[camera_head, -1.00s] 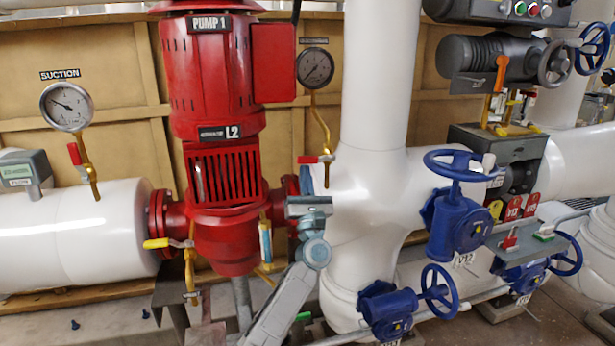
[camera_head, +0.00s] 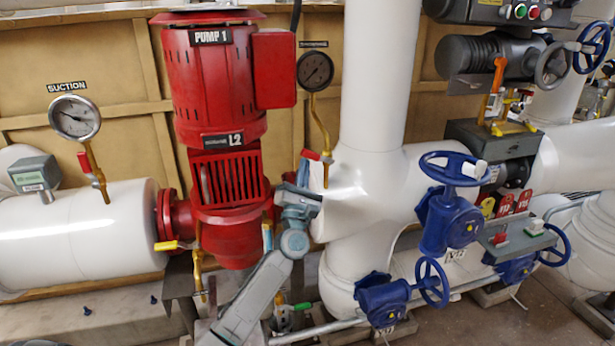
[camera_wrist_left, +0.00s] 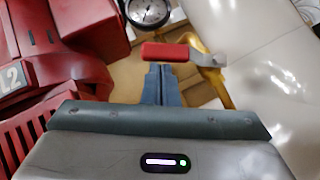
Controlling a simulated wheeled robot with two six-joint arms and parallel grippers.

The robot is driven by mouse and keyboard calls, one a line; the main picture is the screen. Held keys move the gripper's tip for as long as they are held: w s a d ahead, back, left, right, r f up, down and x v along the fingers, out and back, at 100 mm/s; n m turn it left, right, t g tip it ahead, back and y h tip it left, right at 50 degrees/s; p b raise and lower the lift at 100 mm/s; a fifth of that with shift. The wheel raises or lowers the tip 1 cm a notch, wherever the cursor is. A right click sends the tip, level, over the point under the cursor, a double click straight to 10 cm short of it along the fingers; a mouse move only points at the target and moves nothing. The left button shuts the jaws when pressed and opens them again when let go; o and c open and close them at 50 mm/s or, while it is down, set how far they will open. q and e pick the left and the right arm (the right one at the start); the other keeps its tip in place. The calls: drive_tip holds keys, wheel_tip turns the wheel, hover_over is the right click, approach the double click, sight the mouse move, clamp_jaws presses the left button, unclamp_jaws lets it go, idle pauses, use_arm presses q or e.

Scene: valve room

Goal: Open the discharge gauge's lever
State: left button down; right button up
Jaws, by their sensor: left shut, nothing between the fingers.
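The discharge gauge (camera_head: 314,70) is a dark round dial on a yellow pipe, right of the red pump. Its lever (camera_head: 310,155) has a red handle that points left from the yellow pipe and tilts slightly upward. In the left wrist view the red lever (camera_wrist_left: 165,52) lies across the picture, with the gauge (camera_wrist_left: 148,12) behind. My left gripper (camera_head: 303,170) is shut and empty just below the handle. In the wrist view its blue fingertips (camera_wrist_left: 160,70) end right under the handle's middle; I cannot tell whether they touch. My right gripper is in neither view.
The red pump (camera_head: 215,75) stands close left of my gripper and a thick white pipe (camera_head: 375,75) close right. The suction gauge (camera_head: 75,117) with its own red lever is at far left. Blue handwheel valves (camera_head: 448,215) are at lower right.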

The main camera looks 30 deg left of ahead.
sight(309, 152)
use_arm(q)
drive_tip(key=shift+w+d+r+m+g+h+p, duration=0.15)
drive_tip(key=shift+r+m+h+p, duration=0.55)
drive_tip(key=shift+m+h+p, duration=0.8)
drive_tip(key=shift+w+r+m+g+h+p, duration=0.2)
drive_tip(key=shift+r+m+h+p, duration=0.5)
drive_tip(key=shift+p, duration=1.4)
drive_tip(key=shift+s+d+r+m+g+h+p, duration=0.1)
drive_tip(key=shift+r+m+g+h+p, duration=0.15)
drive_tip(key=shift+r+m+h+p, duration=1)
drive_tip(key=shift+w+d+f+m+y+p, duration=0.25)
drive_tip(key=shift+y+p, duration=0.2)
drive_tip(key=shift+p, duration=0.8)
drive_tip(key=shift+w+d+r+p, duration=0.5)
drive_tip(key=shift+w+r, duration=0.1)
drive_tip(key=shift+r, duration=0.05)
drive_tip(key=shift+w+d+r+p, duration=0.45)
drive_tip(key=shift+w+r+p, duration=0.05)
drive_tip(key=shift+w+r, duration=0.15)
drive_tip(key=shift+s, duration=0.1)
